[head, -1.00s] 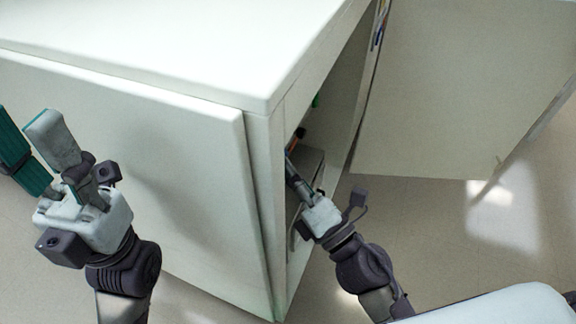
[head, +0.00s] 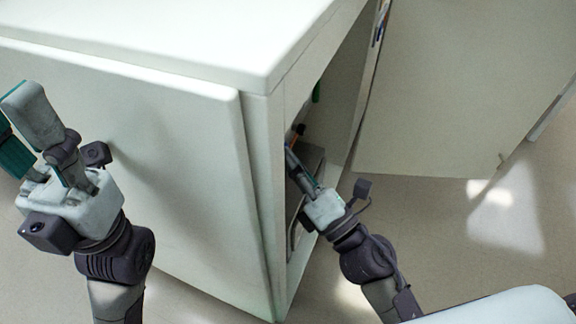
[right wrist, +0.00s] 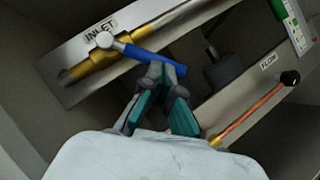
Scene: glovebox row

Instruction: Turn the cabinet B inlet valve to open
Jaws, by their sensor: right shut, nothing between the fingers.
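In the right wrist view the inlet valve has a blue lever (right wrist: 145,55) on a pale pivot, mounted on a brass pipe (right wrist: 92,68). An INLET label (right wrist: 101,33) is beside it. The lever lies at an angle across the pipe's line, its free end toward the right. My right gripper (right wrist: 160,70) is shut and empty, its fingertips at the lever's lower side; contact is hard to tell. In the head view my right gripper (head: 293,160) reaches into the open cabinet, where the lever is hidden. My left gripper (head: 22,128) is open and empty at the left.
The cabinet (head: 150,150) has its door (head: 460,100) swung open at the right. Inside are a FLOW label (right wrist: 268,61), a black knob (right wrist: 290,78), a copper tube (right wrist: 250,115) and a green-and-white card (right wrist: 292,25). Bare floor lies below the door.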

